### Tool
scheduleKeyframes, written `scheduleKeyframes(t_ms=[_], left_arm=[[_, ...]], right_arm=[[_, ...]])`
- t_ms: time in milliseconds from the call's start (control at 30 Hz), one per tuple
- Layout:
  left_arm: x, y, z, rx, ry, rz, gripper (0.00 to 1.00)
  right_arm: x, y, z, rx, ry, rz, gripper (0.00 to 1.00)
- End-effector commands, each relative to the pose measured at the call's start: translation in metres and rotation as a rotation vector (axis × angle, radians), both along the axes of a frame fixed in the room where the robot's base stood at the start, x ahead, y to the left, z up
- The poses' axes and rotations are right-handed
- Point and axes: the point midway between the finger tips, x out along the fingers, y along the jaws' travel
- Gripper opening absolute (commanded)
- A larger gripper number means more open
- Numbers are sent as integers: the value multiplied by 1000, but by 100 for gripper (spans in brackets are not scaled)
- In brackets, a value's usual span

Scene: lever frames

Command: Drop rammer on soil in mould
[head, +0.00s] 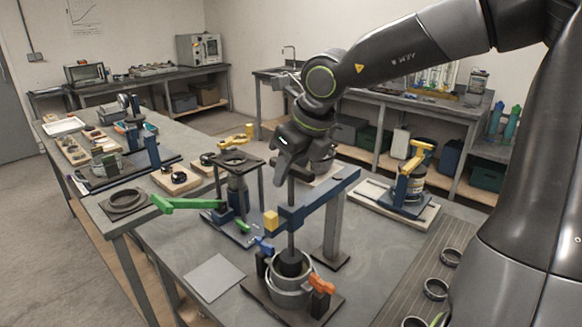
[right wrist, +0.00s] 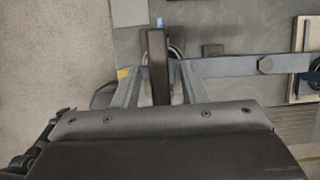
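The rammer (head: 291,218) is a dark upright rod. It passes through a blue guide arm (head: 318,197), and its thick foot (head: 291,263) is inside the grey mould (head: 290,298). The soil in the mould is hidden. My right gripper (head: 289,174) is at the rammer's top end, pointing down. In the right wrist view, my right gripper's fingers (right wrist: 160,70) stand apart on either side of a dark bar (right wrist: 158,62), apparently the rammer, with gaps showing beside it. My left gripper is in neither view.
An orange clamp handle (head: 321,285) is beside the mould. A press with a green lever (head: 175,204) stands to the left. A grey plate (head: 214,278) lies on the table near the mould. A yellow-handled device (head: 416,160) sits on a board at right. Several rings (head: 436,289) lie at front right.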

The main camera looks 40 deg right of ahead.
Motion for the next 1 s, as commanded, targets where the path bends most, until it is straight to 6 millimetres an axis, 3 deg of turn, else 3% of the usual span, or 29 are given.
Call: scheduleKeyframes(t_ms=[267,600,867,1000], left_arm=[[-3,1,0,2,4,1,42],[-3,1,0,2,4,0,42],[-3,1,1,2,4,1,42],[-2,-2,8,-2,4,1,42]], right_arm=[[0,0,-1,0,0,0,38],[0,0,-1,0,0,0,0],[0,-1,1,1,-1,0,0],[2,-12,13,2,-7,1,0]])
